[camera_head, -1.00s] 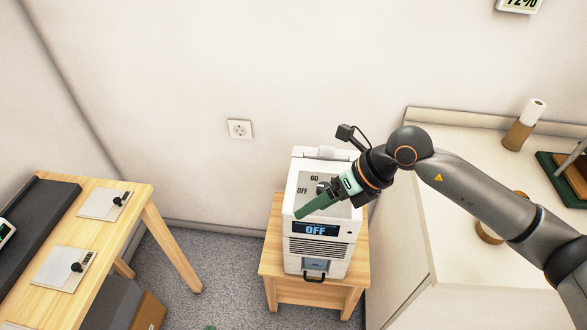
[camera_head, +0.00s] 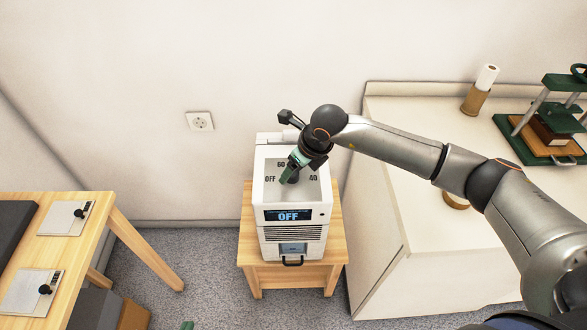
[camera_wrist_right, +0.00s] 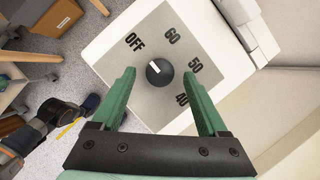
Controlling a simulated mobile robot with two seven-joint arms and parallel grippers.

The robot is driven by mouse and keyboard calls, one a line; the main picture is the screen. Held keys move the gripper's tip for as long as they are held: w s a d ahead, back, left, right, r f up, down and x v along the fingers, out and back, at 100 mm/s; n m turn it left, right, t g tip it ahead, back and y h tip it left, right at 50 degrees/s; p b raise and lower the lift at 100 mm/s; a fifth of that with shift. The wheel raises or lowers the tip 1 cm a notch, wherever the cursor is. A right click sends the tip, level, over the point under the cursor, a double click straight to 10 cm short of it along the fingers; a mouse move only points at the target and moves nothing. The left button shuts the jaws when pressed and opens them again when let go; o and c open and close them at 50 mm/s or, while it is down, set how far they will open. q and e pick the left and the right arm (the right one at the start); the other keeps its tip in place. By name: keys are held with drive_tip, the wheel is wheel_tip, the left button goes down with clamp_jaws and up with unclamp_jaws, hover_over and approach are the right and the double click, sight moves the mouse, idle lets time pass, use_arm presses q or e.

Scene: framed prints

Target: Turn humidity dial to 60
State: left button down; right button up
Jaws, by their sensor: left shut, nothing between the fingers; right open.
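The white humidifier (camera_head: 292,215) stands on a small wooden stool; its blue display (camera_head: 289,216) reads OFF. Its grey top plate is marked OFF, 60, 50 and 40. The dark round dial (camera_wrist_right: 159,73) shows in the right wrist view, its white mark pointing up-left toward OFF. My right gripper (camera_head: 287,178) is over the top plate, pointing down. In the wrist view its green fingers (camera_wrist_right: 160,84) are open, one either side of the dial, with visible gaps. Only a green tip of my left gripper (camera_head: 187,325) shows at the bottom edge of the head view.
A wooden table (camera_head: 118,222) with switch plates stands left. A white counter (camera_head: 400,185) stands close on the right, with a paper roll (camera_head: 481,90) and a green press (camera_head: 548,130). A wall socket (camera_head: 200,121) is behind. Floor between table and stool is clear.

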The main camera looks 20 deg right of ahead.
drive_tip(key=shift+w+a+f, duration=0.15)
drive_tip(key=shift+w+f, duration=0.1)
drive_tip(key=shift+f, duration=0.4)
drive_tip(key=shift+c, duration=0.4)
clamp_jaws()
